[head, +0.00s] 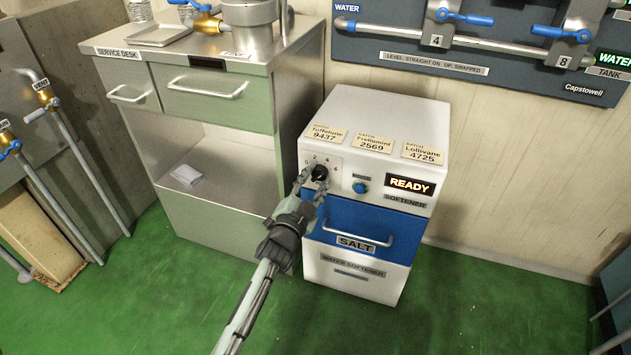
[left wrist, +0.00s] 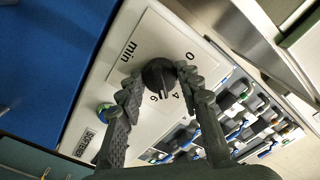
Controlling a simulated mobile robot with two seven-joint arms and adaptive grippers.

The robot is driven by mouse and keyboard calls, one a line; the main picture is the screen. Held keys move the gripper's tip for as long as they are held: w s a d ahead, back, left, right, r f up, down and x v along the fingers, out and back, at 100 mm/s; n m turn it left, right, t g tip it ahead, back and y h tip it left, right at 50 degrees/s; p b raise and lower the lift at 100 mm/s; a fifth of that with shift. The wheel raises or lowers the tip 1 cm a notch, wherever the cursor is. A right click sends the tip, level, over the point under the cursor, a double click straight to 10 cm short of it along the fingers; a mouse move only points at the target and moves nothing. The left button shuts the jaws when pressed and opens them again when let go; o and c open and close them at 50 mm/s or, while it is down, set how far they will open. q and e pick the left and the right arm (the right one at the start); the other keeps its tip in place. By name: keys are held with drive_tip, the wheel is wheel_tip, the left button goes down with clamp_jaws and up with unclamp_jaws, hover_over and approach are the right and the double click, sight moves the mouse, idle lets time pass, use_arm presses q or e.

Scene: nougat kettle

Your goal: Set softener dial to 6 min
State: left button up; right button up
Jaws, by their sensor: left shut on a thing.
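The water softener (head: 345,270) is a white cabinet with a blue salt drawer. Its black softener dial (head: 319,172) sits on a pale plate at the upper left of the front. In the left wrist view the dial (left wrist: 158,75) shows close up, with 0, 4, 6 and "min" printed around it. Its ridge points down toward the 6 and 4 side; the exact setting is hard to read. My left gripper (head: 313,184) is shut on the dial, with one finger on each side, also in the left wrist view (left wrist: 158,86). My right gripper is not in view.
A blue button (head: 361,187) and a lit READY display (head: 409,184) are right of the dial. The salt drawer handle (head: 350,236) juts out below. A green service desk (head: 215,120) stands close on the left. Green floor (head: 480,300) is clear at the right.

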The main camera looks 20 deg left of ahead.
use_arm(q)
drive_tip(key=m, duration=0.3)
drive_tip(key=shift+b, duration=0.35)
drive_tip(key=shift+m, duration=1.1)
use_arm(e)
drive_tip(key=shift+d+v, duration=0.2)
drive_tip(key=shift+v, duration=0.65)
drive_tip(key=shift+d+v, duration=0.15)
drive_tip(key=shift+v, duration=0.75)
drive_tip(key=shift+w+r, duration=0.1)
use_arm(q)
drive_tip(key=o, duration=1.1)
drive_tip(key=shift+o, duration=0.2)
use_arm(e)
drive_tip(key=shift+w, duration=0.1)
use_arm(q)
drive_tip(key=shift+s, duration=0.15)
drive_tip(key=s, duration=1.1)
drive_tip(key=shift+s+a, duration=0.25)
drive_tip(key=shift+s, duration=0.15)
